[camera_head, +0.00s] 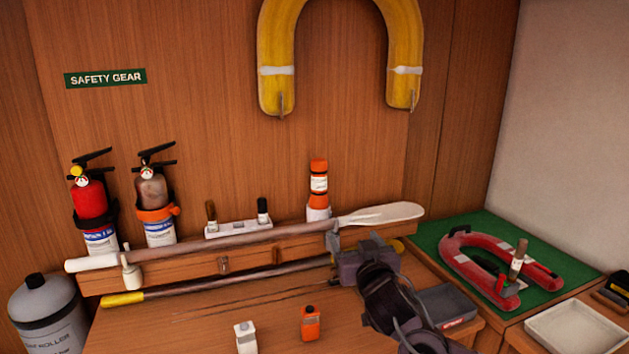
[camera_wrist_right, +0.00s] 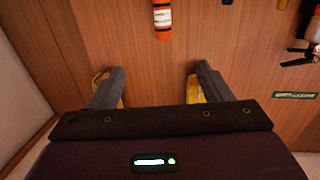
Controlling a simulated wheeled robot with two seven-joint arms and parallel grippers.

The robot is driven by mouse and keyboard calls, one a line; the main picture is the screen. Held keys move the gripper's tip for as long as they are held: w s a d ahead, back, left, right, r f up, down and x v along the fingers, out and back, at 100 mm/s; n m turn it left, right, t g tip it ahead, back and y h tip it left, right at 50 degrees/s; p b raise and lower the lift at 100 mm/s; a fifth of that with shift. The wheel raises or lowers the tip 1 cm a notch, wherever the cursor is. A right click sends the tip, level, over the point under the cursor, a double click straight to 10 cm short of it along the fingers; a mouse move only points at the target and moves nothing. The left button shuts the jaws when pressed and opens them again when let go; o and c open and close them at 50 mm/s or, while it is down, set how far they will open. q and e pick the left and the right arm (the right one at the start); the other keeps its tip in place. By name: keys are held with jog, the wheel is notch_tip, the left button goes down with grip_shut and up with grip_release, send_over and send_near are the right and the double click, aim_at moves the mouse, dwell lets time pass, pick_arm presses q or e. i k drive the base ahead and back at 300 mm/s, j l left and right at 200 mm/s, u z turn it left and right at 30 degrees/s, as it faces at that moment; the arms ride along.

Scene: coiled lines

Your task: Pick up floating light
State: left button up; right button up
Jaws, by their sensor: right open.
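An upright orange cylinder with a white label, which looks like the floating light (camera_head: 319,186), stands in a white base on the ledge against the wood wall. It also shows at the top of the right wrist view (camera_wrist_right: 162,18). My right gripper (camera_head: 356,243) is in front of the ledge, below and a little right of the light, and apart from it. In the right wrist view its two fingers (camera_wrist_right: 157,70) are spread wide with nothing between them. My left gripper is not in view.
A paddle (camera_head: 270,236) lies along the ledge, close to the light's base. A boathook-like pole (camera_head: 220,285) runs below it. A small orange device (camera_head: 310,323) and a white one (camera_head: 246,338) stand on the desk. A yellow horseshoe buoy (camera_head: 276,50) hangs above.

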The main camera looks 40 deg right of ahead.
aim_at(318, 199)
jog(key=i+l, duration=0.7)
jog(key=i, duration=0.25)
